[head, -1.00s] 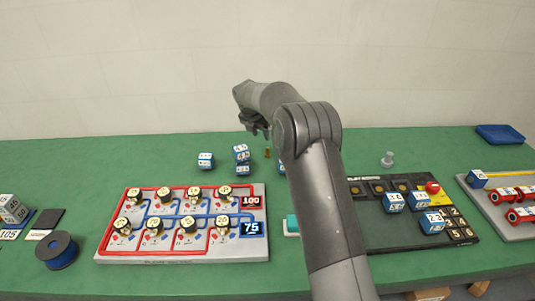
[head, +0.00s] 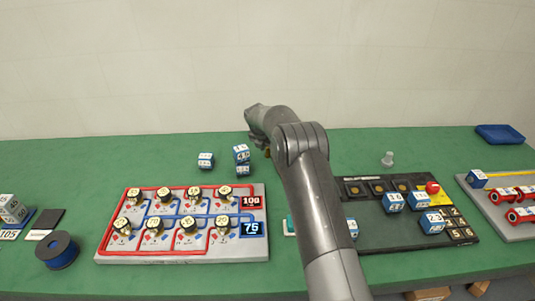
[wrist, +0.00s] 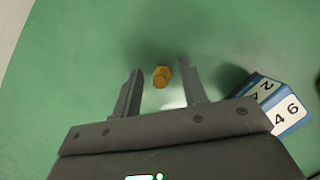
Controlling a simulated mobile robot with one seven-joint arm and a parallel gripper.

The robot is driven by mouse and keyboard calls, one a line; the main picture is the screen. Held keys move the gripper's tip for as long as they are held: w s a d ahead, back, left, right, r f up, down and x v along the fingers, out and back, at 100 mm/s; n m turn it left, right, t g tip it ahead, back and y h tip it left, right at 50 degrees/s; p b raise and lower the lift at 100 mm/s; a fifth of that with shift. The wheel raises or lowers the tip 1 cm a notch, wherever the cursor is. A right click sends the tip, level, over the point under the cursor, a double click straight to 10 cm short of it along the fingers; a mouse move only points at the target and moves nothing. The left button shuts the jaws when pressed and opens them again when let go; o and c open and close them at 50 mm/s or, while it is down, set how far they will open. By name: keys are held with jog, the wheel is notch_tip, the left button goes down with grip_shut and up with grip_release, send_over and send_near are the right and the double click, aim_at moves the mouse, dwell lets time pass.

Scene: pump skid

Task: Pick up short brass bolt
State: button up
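The short brass bolt (wrist: 162,76) shows in the wrist view, with its hex head towards me, on the green bench top. My gripper (wrist: 160,68) is open, with one finger on each side of the bolt in that view. I cannot tell how far the fingertips are above the bench. In the head view my gripper (head: 259,141) is low over the back of the bench, and my arm hides much of the area around the bolt.
A blue-and-white numbered block (wrist: 275,102) lies just right of my gripper in the wrist view. Stacked blocks (head: 242,158) and a single block (head: 205,160) stand to the left in the head view.

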jog(key=shift+c, duration=0.3)
grip_shut()
dwell(0.4)
